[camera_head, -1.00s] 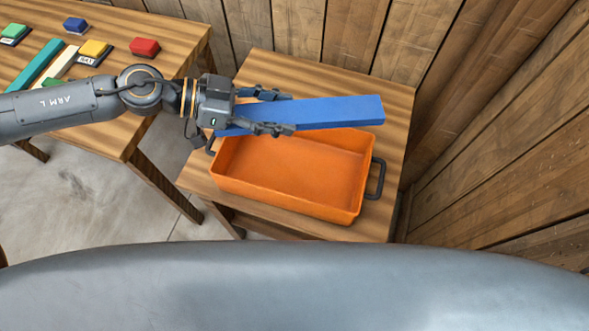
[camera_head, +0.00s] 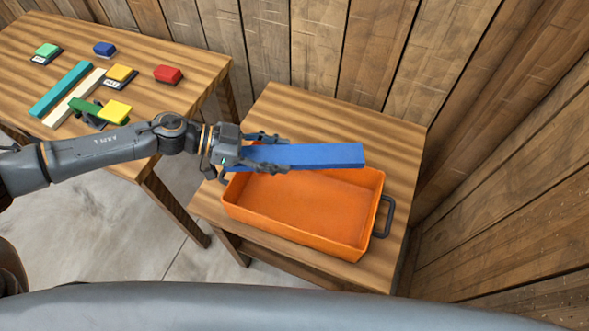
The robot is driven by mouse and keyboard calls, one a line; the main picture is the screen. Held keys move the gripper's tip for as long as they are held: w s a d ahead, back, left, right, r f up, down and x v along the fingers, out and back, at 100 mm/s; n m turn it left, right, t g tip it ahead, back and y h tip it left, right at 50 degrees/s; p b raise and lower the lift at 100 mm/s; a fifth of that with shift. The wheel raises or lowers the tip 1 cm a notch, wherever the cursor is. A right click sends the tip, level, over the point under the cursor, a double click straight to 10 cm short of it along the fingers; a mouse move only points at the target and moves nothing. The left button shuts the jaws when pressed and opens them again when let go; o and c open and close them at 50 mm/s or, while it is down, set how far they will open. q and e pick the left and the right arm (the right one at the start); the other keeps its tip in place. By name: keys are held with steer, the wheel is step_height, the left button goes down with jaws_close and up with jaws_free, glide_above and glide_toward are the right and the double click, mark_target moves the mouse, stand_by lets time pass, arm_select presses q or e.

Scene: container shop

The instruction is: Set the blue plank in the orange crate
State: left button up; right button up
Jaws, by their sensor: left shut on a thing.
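The blue plank (camera_head: 325,156) is long and flat and lies sideways in the jaws of my left gripper (camera_head: 268,153). The gripper is shut on the plank near its left end. The plank shows over the back rim of the orange crate (camera_head: 295,240), and its right part covers some of that rim. I cannot tell its exact height above the crate. The crate is open and empty, with a dark handle at its right end, and stands on a small wooden table (camera_head: 385,150). My right gripper is out of view.
A second wooden table (camera_head: 140,55) at the left holds a teal plank (camera_head: 62,88), a cream plank (camera_head: 75,97), a red block (camera_head: 168,74), a blue block (camera_head: 104,48) and several yellow and green pieces. Wooden walls (camera_head: 500,180) close off the back and right.

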arm_select(q)
steer(key=d+f, duration=0.3)
steer(key=f, duration=0.5)
steer(key=shift+w+d, duration=0.2)
steer(key=shift+d, duration=0.15)
steer(key=shift+f, duration=0.3)
steer(key=shift+f, duration=0.25)
steer(key=o, duration=1.3)
